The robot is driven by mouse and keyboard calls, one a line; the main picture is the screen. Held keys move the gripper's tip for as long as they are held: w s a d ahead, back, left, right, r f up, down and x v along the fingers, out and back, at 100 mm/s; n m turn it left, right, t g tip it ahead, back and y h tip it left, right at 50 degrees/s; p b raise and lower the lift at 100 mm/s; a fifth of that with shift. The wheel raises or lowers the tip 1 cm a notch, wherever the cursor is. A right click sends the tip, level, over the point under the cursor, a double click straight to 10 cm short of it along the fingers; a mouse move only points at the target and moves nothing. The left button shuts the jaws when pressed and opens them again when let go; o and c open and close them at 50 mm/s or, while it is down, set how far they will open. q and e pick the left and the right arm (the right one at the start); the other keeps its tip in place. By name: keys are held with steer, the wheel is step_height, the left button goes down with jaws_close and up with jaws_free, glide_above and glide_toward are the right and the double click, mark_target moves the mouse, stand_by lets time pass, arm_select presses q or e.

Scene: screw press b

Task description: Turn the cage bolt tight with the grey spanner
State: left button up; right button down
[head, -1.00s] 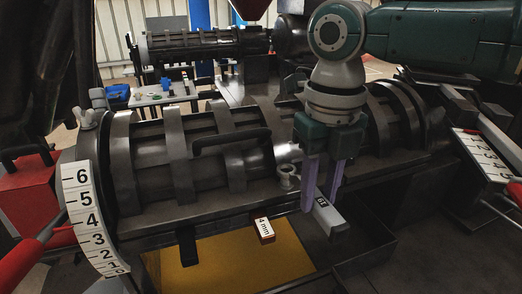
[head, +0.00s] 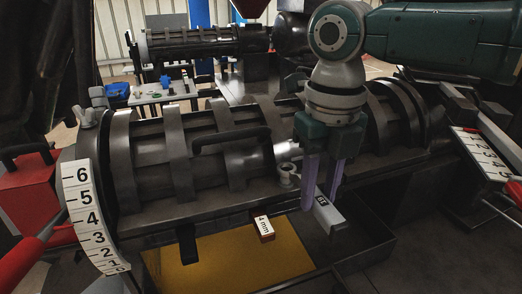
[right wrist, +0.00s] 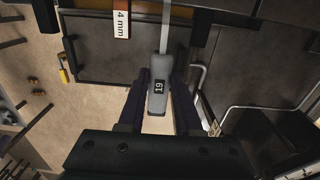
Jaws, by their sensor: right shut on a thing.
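My right gripper (head: 321,188) hangs over the front of the press cage, its purple fingers pointing down. It is shut on the grey spanner (head: 328,214), whose labelled handle end sticks out below the fingers. In the right wrist view the spanner (right wrist: 158,95) lies between the two fingers (right wrist: 158,100), with a "19" label. Its thin shaft runs to the top edge, and its far end is out of that view. A bolt that looks like the cage bolt (head: 288,174) stands on the cage's front flange, just left of the fingers. Whether the spanner sits on it I cannot tell. My left gripper is not in view.
The ribbed cage (head: 208,155) with a dark bar handle fills the middle. A "4 mm" block (head: 264,229) is by the yellow tray (head: 225,262) below. A numbered scale (head: 90,215) stands at the left. Red handles (head: 25,262) are at the lower left.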

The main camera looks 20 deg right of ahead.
steer(key=shift+f+b, duration=0.4)
steer(key=shift+f, duration=0.15)
stand_by(0.7)
steer(key=shift+f, duration=0.15)
steer(key=shift+f, duration=0.3)
steer(key=shift+r, duration=0.1)
stand_by(0.4)
